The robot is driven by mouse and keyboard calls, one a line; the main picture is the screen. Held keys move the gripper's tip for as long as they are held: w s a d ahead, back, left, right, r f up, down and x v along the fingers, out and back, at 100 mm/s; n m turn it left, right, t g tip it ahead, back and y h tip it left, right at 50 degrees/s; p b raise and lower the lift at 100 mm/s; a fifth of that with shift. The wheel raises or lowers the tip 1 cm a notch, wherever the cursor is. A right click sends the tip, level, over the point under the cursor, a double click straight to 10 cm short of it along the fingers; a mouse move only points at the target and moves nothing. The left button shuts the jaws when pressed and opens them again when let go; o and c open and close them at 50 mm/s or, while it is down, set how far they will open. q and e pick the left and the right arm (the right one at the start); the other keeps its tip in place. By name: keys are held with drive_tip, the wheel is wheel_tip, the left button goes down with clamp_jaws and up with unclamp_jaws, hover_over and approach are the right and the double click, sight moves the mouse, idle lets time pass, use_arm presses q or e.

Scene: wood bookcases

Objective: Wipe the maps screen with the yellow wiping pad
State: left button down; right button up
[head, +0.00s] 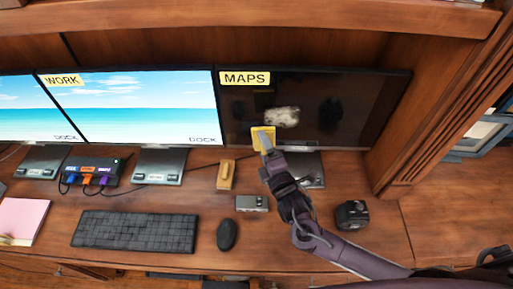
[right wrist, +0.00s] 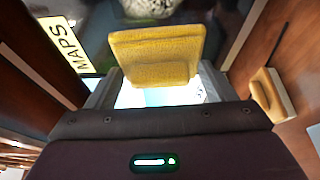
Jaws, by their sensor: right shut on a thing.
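The maps screen (head: 348,110) is dark and stands at the right of the desk, with a yellow MAPS label (head: 245,78) at its upper left. A pale whitish smudge (head: 283,117) and a darker patch (head: 330,112) show on it. My right gripper (head: 266,143) is shut on the yellow wiping pad (head: 258,132), in front of the screen's lower left, below the smudge. In the right wrist view the pad (right wrist: 156,52) stands between the fingers, near the screen; I cannot tell if it touches. My left gripper is not in view.
Two lit screens, one labelled WORK (head: 150,110), stand to the left. A wooden-backed yellow block (head: 227,174), a small grey device (head: 252,203), a mouse (head: 227,235), a keyboard (head: 135,231) and a black object (head: 352,214) lie on the desk. A bookcase side (head: 425,100) bounds the right.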

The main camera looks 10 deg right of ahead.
drive_tip(key=w, duration=0.1)
drive_tip(key=w+b, duration=0.1)
drive_tip(key=w, duration=0.2)
drive_tip(key=shift+w+d+f+b, duration=0.1)
drive_tip(key=shift+w+d+b, duration=0.05)
drive_tip(key=shift+d+b, duration=0.25)
drive_tip(key=shift+w+d, duration=0.1)
drive_tip(key=shift+w, duration=0.25)
drive_tip(key=shift+w+d+b, duration=0.15)
drive_tip(key=shift+w+b, duration=0.35)
drive_tip(key=shift+w, duration=0.5)
drive_tip(key=shift+d, duration=0.1)
